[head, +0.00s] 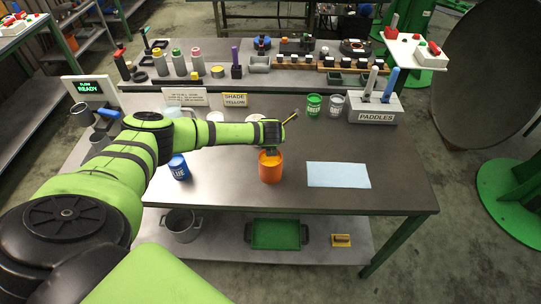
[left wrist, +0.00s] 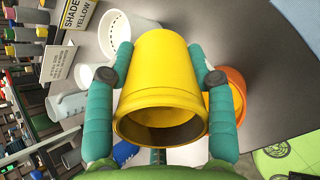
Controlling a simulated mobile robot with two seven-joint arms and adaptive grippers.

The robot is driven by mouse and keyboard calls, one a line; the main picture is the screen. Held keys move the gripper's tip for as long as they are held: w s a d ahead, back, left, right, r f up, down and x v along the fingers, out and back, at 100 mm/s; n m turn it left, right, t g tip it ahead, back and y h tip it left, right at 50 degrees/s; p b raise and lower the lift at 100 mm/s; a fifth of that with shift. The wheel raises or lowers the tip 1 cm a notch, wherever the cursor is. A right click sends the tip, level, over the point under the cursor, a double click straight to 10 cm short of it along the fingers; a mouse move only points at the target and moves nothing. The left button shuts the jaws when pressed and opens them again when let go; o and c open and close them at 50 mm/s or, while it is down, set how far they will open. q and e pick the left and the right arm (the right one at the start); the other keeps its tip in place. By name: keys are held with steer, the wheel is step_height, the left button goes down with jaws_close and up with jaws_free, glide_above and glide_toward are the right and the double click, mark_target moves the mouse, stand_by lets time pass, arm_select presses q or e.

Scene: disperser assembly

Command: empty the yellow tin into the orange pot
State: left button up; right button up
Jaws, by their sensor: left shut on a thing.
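My left gripper (head: 270,135) is over the orange pot (head: 270,172) on the table. In the left wrist view, its teal fingers (left wrist: 160,70) are shut on the sides of the yellow tin (left wrist: 162,75). The tin is tilted, with its open mouth at the bottom of that picture; the inside that shows is dark and no stream is visible. The orange pot (left wrist: 236,80) shows partly behind the tin, with yellow inside. In the head view the gripper hides most of the tin. My right gripper is not in view.
A blue tin (head: 179,167) stands left of the pot, and a pale blue sheet (head: 338,175) lies to its right. A green tin (head: 314,106), a grey tin (head: 336,105) and the paddle holder (head: 376,112) stand behind. Signs (head: 234,100) stand at the back. The front right is clear.

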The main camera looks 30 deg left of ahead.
arm_select(q)
steer(key=r+g+h, duration=0.1)
steer(key=g, duration=0.1)
steer(key=shift+r+g+h, duration=0.2)
steer(key=shift+g+h, duration=0.1)
steer(key=shift+s+f+g, duration=0.1)
steer(key=shift+f+g, duration=0.1)
steer(key=shift+g, duration=0.2)
steer(key=g+h+b, duration=0.1)
steer(key=b, duration=0.1)
steer(key=g+b, duration=0.1)
steer(key=b, duration=0.1)
steer(key=f+g+h+b, duration=0.1)
steer(key=b, duration=0.2)
steer(key=shift+s+d+f+h, duration=0.1)
steer(key=shift+s+d+h, duration=0.2)
steer(key=shift+s+r+g+b, duration=0.1)
steer(key=shift+r+g+b, duration=0.1)
steer(key=shift+g+b, duration=0.3)
steer(key=shift+s+r+b, duration=0.1)
steer(key=shift+r+b, duration=0.15)
steer(key=shift+b, duration=0.2)
